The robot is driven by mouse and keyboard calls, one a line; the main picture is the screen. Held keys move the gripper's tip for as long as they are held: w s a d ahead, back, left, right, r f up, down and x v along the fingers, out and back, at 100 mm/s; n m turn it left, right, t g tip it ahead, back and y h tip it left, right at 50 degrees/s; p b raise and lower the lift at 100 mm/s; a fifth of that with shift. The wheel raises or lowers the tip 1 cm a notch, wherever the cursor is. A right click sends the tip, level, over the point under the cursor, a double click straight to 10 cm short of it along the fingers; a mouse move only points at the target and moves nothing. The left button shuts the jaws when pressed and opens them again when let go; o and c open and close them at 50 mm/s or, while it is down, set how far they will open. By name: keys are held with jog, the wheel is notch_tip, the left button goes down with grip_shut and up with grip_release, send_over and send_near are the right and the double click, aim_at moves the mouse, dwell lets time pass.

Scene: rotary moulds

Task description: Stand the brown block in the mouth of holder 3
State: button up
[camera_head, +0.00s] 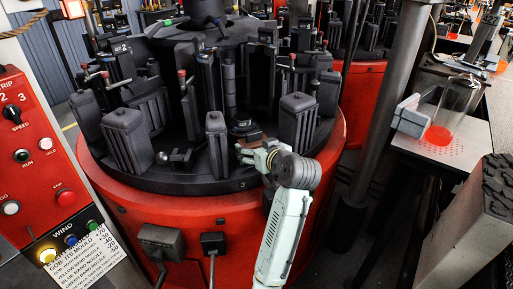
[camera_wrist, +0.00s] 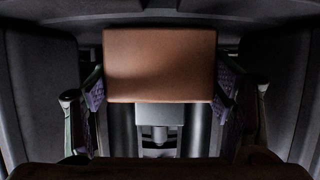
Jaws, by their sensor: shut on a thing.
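The brown block (camera_wrist: 160,65) is in the wrist view, a smooth tan-brown face between my two fingers. My gripper (camera_wrist: 160,88) is shut on it, one finger at each side. In the head view my gripper (camera_head: 247,152) reaches in over the rim of the black turntable, just above the number 3. Holder 3 seems to be the black station around my gripper, with tall dark walls to left and right. A grey fitting (camera_wrist: 158,125) shows below the block in the wrist view; whether they touch is unclear.
The black turntable (camera_head: 180,182) on its red base (camera_head: 180,215) carries several upright black moulds (camera_head: 126,138) close by. Dark walls (camera_wrist: 38,90) flank my gripper closely. A red control panel (camera_head: 30,160) is at left, a glass vessel (camera_head: 455,98) on a plate at right.

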jog(key=o, duration=1.9)
jog(key=shift+f, duration=0.1)
jog(key=shift+r, duration=0.25)
jog(key=shift+s+d, duration=0.2)
jog(key=shift+s, duration=0.1)
jog(key=b+v, duration=0.1)
jog(key=v, duration=1)
jog(key=shift+s, duration=0.2)
